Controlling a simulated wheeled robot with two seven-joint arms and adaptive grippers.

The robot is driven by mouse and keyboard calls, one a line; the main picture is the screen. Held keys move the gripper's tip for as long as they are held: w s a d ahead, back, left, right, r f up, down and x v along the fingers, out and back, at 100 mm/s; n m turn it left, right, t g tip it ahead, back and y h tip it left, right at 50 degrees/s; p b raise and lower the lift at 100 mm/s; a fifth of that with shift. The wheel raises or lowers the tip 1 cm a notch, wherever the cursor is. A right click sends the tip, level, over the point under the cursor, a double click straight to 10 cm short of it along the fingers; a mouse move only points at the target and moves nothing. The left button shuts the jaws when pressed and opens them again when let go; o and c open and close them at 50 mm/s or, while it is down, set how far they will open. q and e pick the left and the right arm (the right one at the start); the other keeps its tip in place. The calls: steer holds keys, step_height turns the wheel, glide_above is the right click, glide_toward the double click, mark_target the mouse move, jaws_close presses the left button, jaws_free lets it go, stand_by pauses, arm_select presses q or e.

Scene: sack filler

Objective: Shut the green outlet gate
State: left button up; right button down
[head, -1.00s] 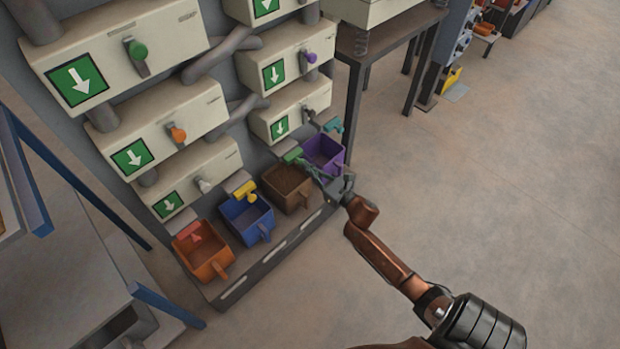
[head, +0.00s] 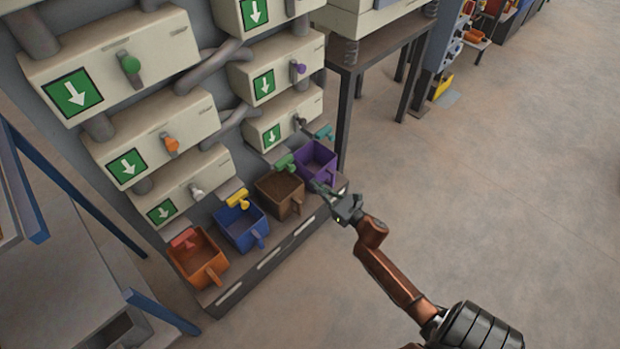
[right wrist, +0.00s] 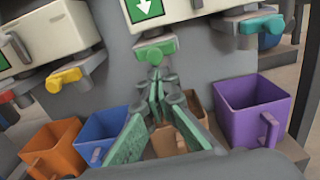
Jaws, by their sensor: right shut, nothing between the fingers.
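The green outlet gate (head: 284,161) is a small green-handled lever at the outlet above the brown bin (head: 279,204). In the right wrist view the green gate (right wrist: 155,49) shows straight ahead, just beyond the fingertips. My right gripper (head: 319,187) is shut and empty, over the front of the bins near the brown and purple ones, apart from the green lever in the head view. In the right wrist view its fingers (right wrist: 157,82) meet below the green handle and hide much of the brown bin. My left gripper is not in view.
Yellow (head: 238,198), red (head: 183,238) and teal (head: 323,132) gates flank the green one. Orange (head: 198,262), blue (head: 241,229) and purple (head: 316,162) bins stand on the ledge (head: 268,262). A metal table (head: 372,52) stands behind. Floor at right is clear.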

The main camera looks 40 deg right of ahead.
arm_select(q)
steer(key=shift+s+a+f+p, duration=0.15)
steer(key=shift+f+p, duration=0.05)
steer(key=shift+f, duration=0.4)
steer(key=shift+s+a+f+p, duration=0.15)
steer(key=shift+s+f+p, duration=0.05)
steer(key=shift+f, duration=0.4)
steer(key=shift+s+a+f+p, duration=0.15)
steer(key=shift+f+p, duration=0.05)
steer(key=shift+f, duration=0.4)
arm_select(e)
steer(key=shift+s+a, duration=0.15)
steer(key=shift+s, duration=1.25)
steer(key=shift+s+a, duration=0.1)
steer(key=shift+s, duration=1.3)
